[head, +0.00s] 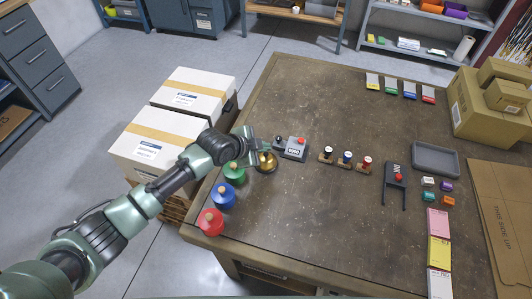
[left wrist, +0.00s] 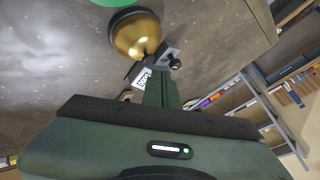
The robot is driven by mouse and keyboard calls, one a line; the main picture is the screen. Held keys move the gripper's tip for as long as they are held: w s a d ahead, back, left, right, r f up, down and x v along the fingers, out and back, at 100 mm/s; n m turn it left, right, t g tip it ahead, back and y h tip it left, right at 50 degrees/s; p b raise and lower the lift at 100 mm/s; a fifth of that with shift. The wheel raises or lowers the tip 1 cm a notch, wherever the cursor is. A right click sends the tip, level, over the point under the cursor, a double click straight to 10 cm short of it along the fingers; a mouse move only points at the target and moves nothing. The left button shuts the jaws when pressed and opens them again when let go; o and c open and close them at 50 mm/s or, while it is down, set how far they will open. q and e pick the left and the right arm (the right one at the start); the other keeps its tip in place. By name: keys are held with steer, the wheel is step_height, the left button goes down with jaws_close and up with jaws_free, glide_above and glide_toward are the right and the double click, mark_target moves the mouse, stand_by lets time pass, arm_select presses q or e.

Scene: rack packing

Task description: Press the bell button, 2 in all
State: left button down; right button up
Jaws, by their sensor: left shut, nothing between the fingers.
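The bell is a golden dome (head: 267,163) on the table's left part, just right of the green pot. It also shows in the left wrist view as a brass dome (left wrist: 136,36) on a dark base. My left gripper (head: 265,146) is shut and empty, with its fingertips close to the dome's far side in the head view. In the left wrist view the fingers (left wrist: 157,90) point toward the bell. I cannot tell whether they touch it. The bell's button cannot be made out clearly. My right gripper is not in view.
A grey box with a red button (head: 295,148) stands right beside the bell. Green, blue and red (head: 210,222) pots line the table's left edge. Stamps (head: 346,159), another red-buttoned device (head: 396,175) and a grey tray (head: 435,158) lie rightward. The table's middle front is clear.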

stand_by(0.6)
arm_select(q)
steer(key=shift+f, duration=0.4)
steer(key=shift+f+b, duration=0.5)
steer(key=shift+b, duration=0.1)
stand_by(0.8)
steer(key=shift+r, duration=0.15)
steer(key=shift+r+p, duration=0.75)
steer(key=shift+p, duration=0.05)
step_height(320, 180, up, 5)
steer(key=p, duration=0.4)
